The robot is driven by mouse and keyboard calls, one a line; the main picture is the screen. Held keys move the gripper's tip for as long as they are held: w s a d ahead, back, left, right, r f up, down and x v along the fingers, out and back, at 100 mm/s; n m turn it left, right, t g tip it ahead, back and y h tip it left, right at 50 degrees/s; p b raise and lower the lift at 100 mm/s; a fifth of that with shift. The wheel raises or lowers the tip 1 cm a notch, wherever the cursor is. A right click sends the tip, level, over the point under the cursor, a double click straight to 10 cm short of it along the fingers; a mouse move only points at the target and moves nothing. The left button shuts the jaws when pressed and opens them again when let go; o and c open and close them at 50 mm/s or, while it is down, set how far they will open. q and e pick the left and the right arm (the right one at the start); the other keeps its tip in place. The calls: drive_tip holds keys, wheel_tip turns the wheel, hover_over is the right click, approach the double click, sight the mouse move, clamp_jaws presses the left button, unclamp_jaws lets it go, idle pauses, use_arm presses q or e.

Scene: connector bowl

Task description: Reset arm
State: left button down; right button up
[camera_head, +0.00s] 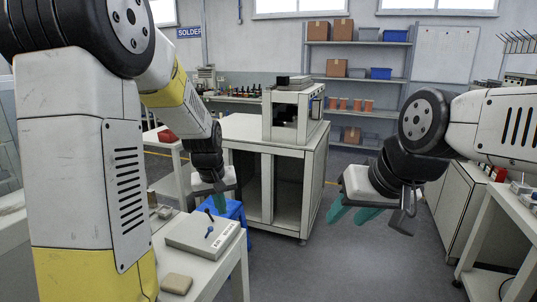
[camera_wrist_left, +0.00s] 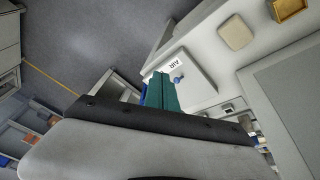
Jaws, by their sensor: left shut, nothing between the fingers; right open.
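My left gripper (camera_head: 221,201) is in the middle left of the head view, above the far end of a white table. Its teal fingers are together with nothing between them; they also show in the left wrist view (camera_wrist_left: 161,92). My right gripper (camera_head: 370,217) hangs over open floor at the right of the head view. Its teal fingers are spread apart and empty. In the left wrist view a box (camera_wrist_left: 183,78) labelled AIR lies just beyond the fingers.
A tan block (camera_head: 177,283) lies on the white table (camera_head: 236,260). A blue item (camera_head: 234,211) stands behind the table. A white cabinet (camera_head: 316,185) carrying a machine (camera_head: 291,112) stands in the middle. A workbench (camera_head: 486,238) is at the right. The floor (camera_head: 330,265) between is clear.

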use_arm(q)
drive_tip(key=s+r+m+t, duration=0.1)
drive_tip(key=s+r, duration=0.5)
drive_tip(key=s, duration=0.4)
drive_tip(key=s+r+m+t+h, duration=0.1)
drive_tip(key=s+r+m, duration=0.1)
drive_tip(key=s+r, duration=0.4)
drive_tip(key=s, duration=0.5)
drive_tip(key=shift+s+d+r+h, duration=0.15)
drive_tip(key=shift+s+r+h, duration=0.15)
